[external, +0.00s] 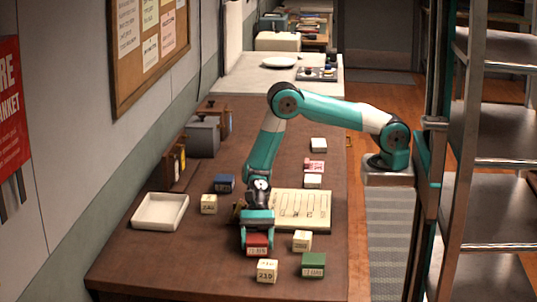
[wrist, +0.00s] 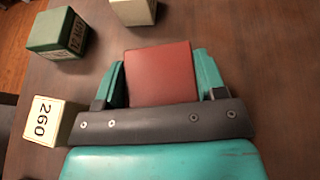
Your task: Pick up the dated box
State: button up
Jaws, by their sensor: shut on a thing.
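My gripper (external: 257,236) points down near the front of the brown table. It is shut on a red box (external: 258,246), which has a pale label with small print on its front, too small to read surely. In the wrist view my gripper (wrist: 163,82) has one teal finger on each side of the red box (wrist: 160,73), whose plain top faces the camera. I cannot tell whether the box touches the table. A green box (external: 313,265) with a pale, date-like label stands to the right; it also shows in the wrist view (wrist: 58,33).
A cream numbered cube (external: 267,271) stands close in front, and another cream cube (external: 302,241) to the right. The front-left table is clear.

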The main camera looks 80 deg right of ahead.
aim_at(257, 237)
notch_tip(257, 237, up, 19)
jog(key=w+d+f+m+t+h, duration=0.1)
jog(key=w+d+f+m+t, duration=0.15)
jog(key=d, duration=0.35)
jog(key=w+d+f+m+t+h, duration=0.1)
jog(key=w+d+f+m+t, duration=0.2)
jog(key=d, duration=0.4)
jog(key=w+d+f+m+t+h, duration=0.1)
jog(key=d+f+m+t, duration=0.25)
jog(key=d, duration=0.25)
jog(key=d+f+m+t+h, duration=0.1)
jog(key=d+m+h, duration=0.1)
jog(key=d, duration=0.2)
jog(key=s+d+f+m+t+h, duration=0.1)
jog(key=d+f+m+t+h, duration=0.1)
jog(key=d, duration=0.3)
jog(key=s+d+f+m+t+h, duration=0.1)
jog(key=d+m+t+h, duration=0.1)
jog(key=d, duration=0.3)
jog(key=shift+f, duration=0.25)
jog(key=shift+s+d+f+m, duration=0.1)
jog(key=shift+s+d+m, duration=0.05)
jog(key=shift+d+m, duration=0.35)
